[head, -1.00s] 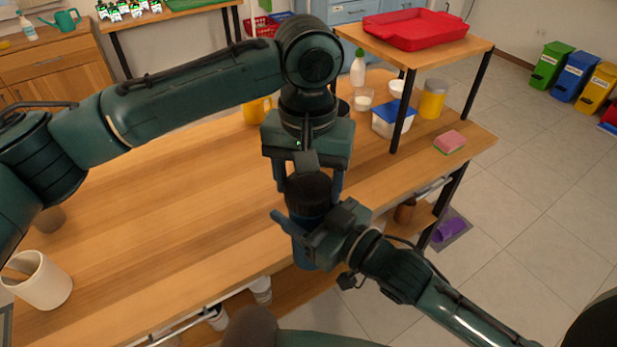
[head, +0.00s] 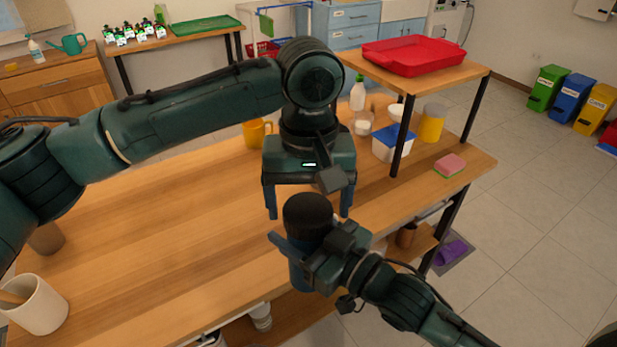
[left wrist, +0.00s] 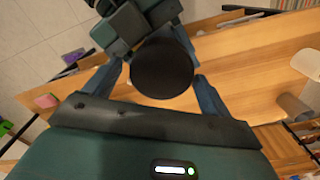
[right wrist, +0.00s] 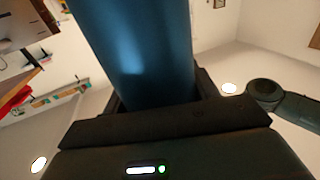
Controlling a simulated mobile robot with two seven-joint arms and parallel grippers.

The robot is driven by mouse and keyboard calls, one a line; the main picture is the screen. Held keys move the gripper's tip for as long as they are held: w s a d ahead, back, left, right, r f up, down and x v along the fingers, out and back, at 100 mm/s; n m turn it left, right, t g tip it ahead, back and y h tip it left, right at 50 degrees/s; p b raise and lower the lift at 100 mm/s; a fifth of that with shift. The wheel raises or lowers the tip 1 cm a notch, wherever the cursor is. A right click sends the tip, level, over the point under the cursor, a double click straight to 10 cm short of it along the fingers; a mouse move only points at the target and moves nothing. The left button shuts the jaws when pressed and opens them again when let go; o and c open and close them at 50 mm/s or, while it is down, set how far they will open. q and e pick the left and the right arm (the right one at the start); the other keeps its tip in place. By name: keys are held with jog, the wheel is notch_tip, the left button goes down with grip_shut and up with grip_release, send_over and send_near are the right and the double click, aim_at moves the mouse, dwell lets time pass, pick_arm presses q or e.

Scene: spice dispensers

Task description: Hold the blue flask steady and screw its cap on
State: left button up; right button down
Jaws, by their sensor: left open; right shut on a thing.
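The blue flask (head: 299,276) is upright in front of the table's near edge, with its dark cap (head: 308,212) on top. How tightly the cap is seated cannot be told. My right gripper (head: 303,248) is shut around the flask's body; the right wrist view shows the blue wall (right wrist: 135,50) between its fingers. My left gripper (head: 308,206) is open, pointing down above the cap, with a finger off to either side. In the left wrist view, the round cap top (left wrist: 162,68) lies between the spread fingers, with gaps to both.
The wooden table (head: 160,235) is mostly bare in the middle. A white mug (head: 38,305) stands at its left, a yellow mug (head: 256,134) behind my left gripper. A raised shelf with a red tray (head: 413,55), a blue-lidded tub (head: 391,145) and a sponge (head: 450,165) are at right.

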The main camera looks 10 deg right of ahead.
pick_arm(q)
notch_tip(320, 180, up, 4)
jog(key=n, duration=0.6)
jog(key=shift+w+f, duration=0.1)
jog(key=shift+f, duration=0.1)
notch_tip(320, 180, up, 2)
jog(key=n, duration=0.4)
jog(key=shift+r, duration=0.1)
jog(key=shift+f, duration=4)
jog(key=shift+c, duration=0.3)
jog(key=c, duration=0.9)
jog(key=m, duration=0.6)
jog(key=shift+d, duration=0.15)
jog(key=shift+c, duration=0.2)
